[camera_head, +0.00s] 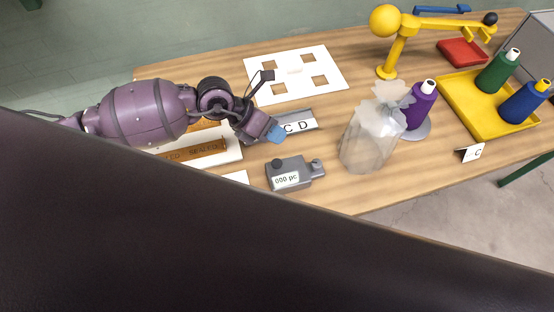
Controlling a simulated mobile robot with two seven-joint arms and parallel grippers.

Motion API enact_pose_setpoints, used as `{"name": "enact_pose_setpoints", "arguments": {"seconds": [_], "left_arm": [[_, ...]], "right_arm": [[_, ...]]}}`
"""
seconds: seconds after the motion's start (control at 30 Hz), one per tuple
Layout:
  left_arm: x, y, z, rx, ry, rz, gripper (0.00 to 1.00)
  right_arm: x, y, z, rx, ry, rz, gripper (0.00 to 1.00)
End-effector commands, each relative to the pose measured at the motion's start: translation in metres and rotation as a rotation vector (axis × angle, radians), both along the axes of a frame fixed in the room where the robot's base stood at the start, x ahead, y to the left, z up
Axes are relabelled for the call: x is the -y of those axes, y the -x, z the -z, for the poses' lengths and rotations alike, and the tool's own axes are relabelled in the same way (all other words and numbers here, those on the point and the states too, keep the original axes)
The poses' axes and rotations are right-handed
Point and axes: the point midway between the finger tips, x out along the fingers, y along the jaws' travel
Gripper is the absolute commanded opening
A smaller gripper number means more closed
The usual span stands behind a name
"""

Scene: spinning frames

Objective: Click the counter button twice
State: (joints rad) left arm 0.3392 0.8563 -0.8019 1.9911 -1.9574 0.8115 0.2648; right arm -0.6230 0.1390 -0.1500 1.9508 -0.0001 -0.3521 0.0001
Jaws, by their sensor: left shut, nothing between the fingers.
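The counter (290,178) is a small grey box on the wooden table, with a white label reading "000 pc" on its near side. A dark round knob (277,163) sits on its top left, and a grey stub sticks out at its right end. I cannot tell for certain which of these is the button. My left gripper (277,134) reaches in from the left and is shut and empty. Its bluish tips are above and behind the counter in the picture, apart from it. My right gripper is not in view.
A "C D" label holder (299,124) lies beside my left gripper. A clear bag (366,140) and a purple cone (420,108) stand to the right. A yellow tray (465,107) holds green and blue cones. A white board (322,61) with square holes lies behind.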

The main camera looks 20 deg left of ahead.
Motion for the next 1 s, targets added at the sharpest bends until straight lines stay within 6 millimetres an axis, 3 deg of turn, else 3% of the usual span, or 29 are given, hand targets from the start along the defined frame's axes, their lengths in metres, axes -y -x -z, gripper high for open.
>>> {"name": "enact_pose_setpoints", "arguments": {"seconds": [0.3,0.7,1.0], "left_arm": [[0.0,0.0,0.019,-0.002,0.001,-0.002,0.0],[0.0,0.0,0.066,-0.001,0.001,0.0,0.0],[0.0,0.0,0.087,0.0,0.002,-0.001,0.0]], "right_arm": [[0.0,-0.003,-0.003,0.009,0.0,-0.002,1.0],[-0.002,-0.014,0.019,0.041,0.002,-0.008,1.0],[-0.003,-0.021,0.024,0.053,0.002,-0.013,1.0]]}}
